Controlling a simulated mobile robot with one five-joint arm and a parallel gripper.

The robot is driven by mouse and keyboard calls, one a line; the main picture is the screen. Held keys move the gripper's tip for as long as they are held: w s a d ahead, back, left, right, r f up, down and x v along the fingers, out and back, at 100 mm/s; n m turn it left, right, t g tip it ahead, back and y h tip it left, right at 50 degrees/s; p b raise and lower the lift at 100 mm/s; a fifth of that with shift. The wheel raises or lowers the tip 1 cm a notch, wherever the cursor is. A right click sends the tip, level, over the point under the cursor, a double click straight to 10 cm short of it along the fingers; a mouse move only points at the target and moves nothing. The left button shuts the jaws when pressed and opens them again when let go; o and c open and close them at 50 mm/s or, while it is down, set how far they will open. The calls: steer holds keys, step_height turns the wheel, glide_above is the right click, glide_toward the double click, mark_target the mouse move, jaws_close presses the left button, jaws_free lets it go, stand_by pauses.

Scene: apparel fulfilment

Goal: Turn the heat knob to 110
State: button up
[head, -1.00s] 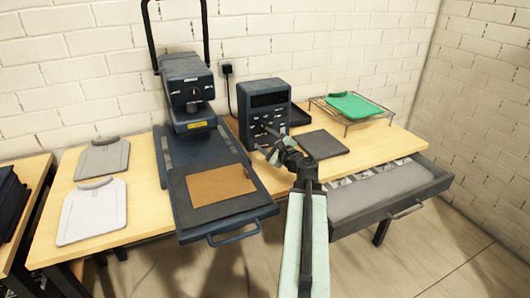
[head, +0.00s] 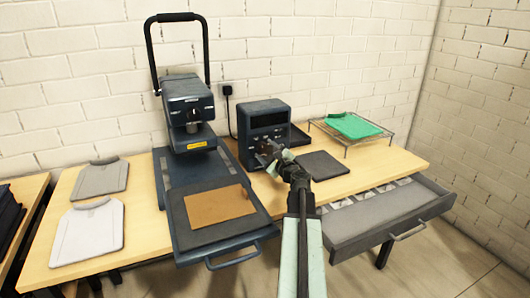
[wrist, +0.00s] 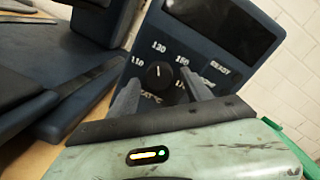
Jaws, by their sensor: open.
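The dark control box (head: 271,112) stands on the table right of the press, with a black display on its upper front. In the wrist view, the round black heat knob (wrist: 158,75) has a white mark pointing up, roughly between 130 and 150. The label 110 (wrist: 138,60) is at the knob's upper left; the label below is partly covered. My gripper (wrist: 161,80) is open, with one finger on each side of the knob. I cannot tell if they touch it.
The blue heat press (head: 188,110) stands left of the box, its lower plate pulled forward with a brown sheet (head: 218,204) on it. A dark pad (head: 320,165) lies to the right. An open drawer (head: 385,225) juts out at the front right. A green garment (head: 353,125) lies on a rack.

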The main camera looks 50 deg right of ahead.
steer(key=c, duration=1.2)
steer(key=shift+a, duration=0.2)
jaws_close()
steer(key=shift+d, duration=0.15)
steer(key=shift+n, duration=0.4)
steer(key=n, duration=0.2)
steer(key=n+p, duration=0.1)
steer(key=n, duration=0.1)
steer(key=shift+r+n, duration=0.2)
steer(key=shift+n, duration=0.2)
steer(key=n+g+p, duration=0.1)
steer(key=n, duration=0.5)
steer(key=shift+r, duration=0.1)
